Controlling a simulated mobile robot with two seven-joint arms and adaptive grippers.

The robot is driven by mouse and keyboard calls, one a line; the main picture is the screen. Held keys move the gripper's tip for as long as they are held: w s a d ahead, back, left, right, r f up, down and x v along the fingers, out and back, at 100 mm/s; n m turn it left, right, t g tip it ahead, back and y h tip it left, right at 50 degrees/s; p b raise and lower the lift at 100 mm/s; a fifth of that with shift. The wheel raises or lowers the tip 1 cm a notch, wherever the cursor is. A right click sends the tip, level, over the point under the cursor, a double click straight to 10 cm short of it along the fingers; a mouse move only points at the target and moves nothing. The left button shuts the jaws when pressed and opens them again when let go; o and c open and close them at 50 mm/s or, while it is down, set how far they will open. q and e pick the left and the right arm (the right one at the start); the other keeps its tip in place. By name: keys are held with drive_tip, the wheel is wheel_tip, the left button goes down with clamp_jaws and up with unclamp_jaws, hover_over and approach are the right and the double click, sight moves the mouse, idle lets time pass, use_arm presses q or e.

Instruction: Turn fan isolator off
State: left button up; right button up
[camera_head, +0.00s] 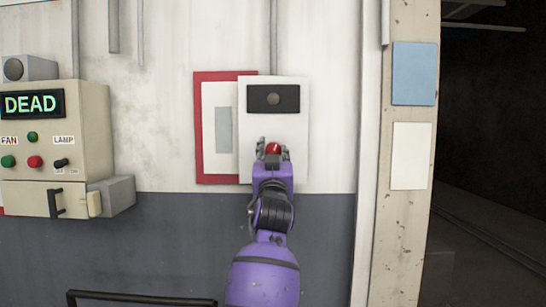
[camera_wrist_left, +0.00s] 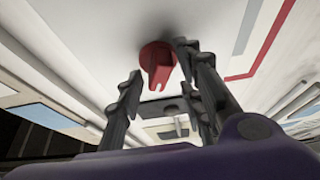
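A white box (camera_head: 300,126) on the wall carries a dark window with a round grey lamp (camera_head: 273,99) at its top. A red rotary knob (camera_head: 273,148) is low on the box; I see no label that names it as the fan isolator. In the left wrist view the red knob (camera_wrist_left: 157,62) has a round base and a notched handle. My left gripper (camera_head: 271,152) is in front of the knob. In the left wrist view its fingers (camera_wrist_left: 158,72) are open, one on each side of the knob; contact cannot be told. My right gripper is not in view.
A beige panel (camera_head: 90,125) at left reads DEAD, with FAN and LAMP labels, buttons and a toggle. A red-framed sheet (camera_head: 215,179) is beside the white box. A pillar (camera_head: 403,235) with blue and white sheets stands at right, beside a dark opening.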

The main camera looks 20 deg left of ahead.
use_arm(q)
drive_tip(key=shift+f, duration=0.15)
drive_tip(key=v, duration=1.2)
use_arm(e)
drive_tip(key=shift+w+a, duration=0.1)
use_arm(q)
wheel_tip(320, 180, up, 5)
drive_tip(key=a+m+t+h+p, duration=0.1)
drive_tip(key=a+m+h+p, duration=0.1)
drive_tip(key=m, duration=0.3)
drive_tip(key=w+a+m+h+p, duration=0.1)
drive_tip(key=w+m, duration=0.1)
drive_tip(key=w, duration=0.8)
drive_tip(key=shift+w+a+g, duration=0.15)
drive_tip(key=shift+w+g, duration=0.05)
drive_tip(key=shift+g, duration=0.2)
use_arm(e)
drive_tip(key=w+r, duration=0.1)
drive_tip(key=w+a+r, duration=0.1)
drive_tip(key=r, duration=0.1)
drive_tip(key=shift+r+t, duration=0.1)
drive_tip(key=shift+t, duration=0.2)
